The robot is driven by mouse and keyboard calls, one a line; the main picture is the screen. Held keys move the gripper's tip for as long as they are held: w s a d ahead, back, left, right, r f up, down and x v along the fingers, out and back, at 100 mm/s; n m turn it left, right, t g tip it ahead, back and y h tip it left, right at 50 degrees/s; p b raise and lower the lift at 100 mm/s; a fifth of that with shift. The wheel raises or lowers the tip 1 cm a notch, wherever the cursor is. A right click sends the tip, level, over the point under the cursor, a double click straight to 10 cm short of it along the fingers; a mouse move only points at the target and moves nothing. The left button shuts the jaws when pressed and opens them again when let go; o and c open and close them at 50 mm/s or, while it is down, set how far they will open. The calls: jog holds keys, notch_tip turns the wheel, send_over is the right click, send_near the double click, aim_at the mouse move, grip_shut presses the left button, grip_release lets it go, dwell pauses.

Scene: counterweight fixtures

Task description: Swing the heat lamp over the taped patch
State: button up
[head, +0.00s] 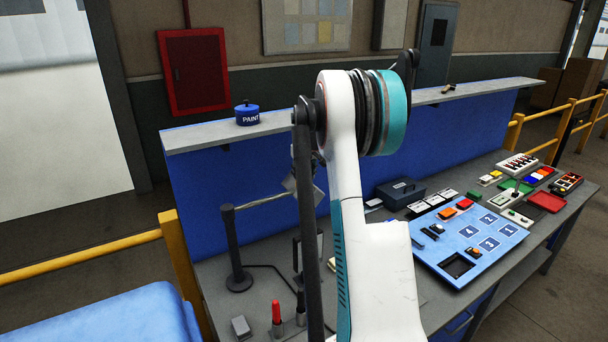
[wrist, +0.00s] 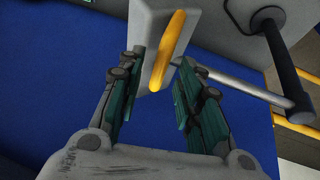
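The heat lamp stands on a dark post (head: 232,245) at the left of the bench in the head view, with a thin grey rod reaching right from its top. Its far end is mostly hidden by my arm. In the wrist view the lamp's grey head (wrist: 145,25) carries a yellow handle (wrist: 170,45), and its rod (wrist: 245,88) runs to the dark post (wrist: 287,65). My gripper (wrist: 158,72) is open, its teal-padded fingers apart on either side of the handle's lower end. I cannot make out the taped patch.
A blue panel (head: 232,180) with a shelf (head: 190,140) backs the bench; a paint tin (head: 247,114) stands on the shelf. A red marker (head: 276,312) and grey block (head: 240,327) sit near the front. A blue numbered board (head: 440,245) lies at right.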

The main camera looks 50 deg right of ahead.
jog(key=shift+w+d+f, duration=0.1)
jog(key=shift+f, duration=0.3)
grip_shut()
